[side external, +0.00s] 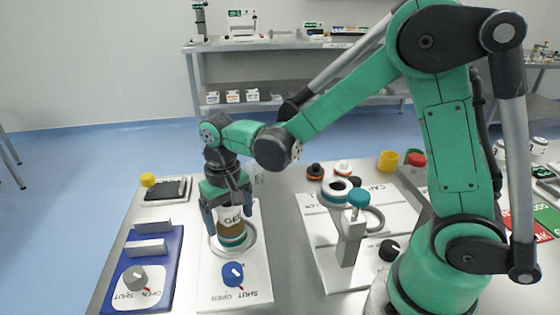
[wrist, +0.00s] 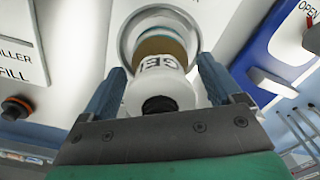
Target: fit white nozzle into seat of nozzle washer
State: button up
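A small white piece on a dark base (side external: 343,168) stands at the back of the bench and may be the white nozzle; it is too small to be sure. I cannot tell which station is the nozzle washer, and no seat of it can be made out. My gripper (side external: 228,212) points down around a white and tan jar marked GEL (side external: 232,228). In the wrist view my gripper (wrist: 162,65) has one blue finger on each side of the jar (wrist: 160,90), with narrow gaps showing. The jar stands upright on a round metal ring (wrist: 126,42).
The white plate under the jar has a blue OPEN/SHUT knob (side external: 233,272). A blue panel (side external: 160,245) with grey bars and a grey knob lies left. A white station with a grey post (side external: 350,240) stands right. A dark piece (side external: 314,171) and yellow and red caps sit behind.

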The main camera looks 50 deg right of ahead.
jog(key=shift+r, duration=0.1)
jog(key=shift+r, duration=2.75)
jog(key=shift+s+d+r, duration=0.2)
jog(key=shift+s+r, duration=0.05)
jog(key=shift+r, duration=0.05)
jog(key=s+d+r+n+t, duration=0.2)
jog(key=s+d+n+t, duration=0.1)
jog(key=s+t, duration=0.3)
jog(key=shift+s+d+r+t, duration=0.15)
jog(key=shift+d+r+t, duration=0.25)
jog(key=shift+t, duration=0.2)
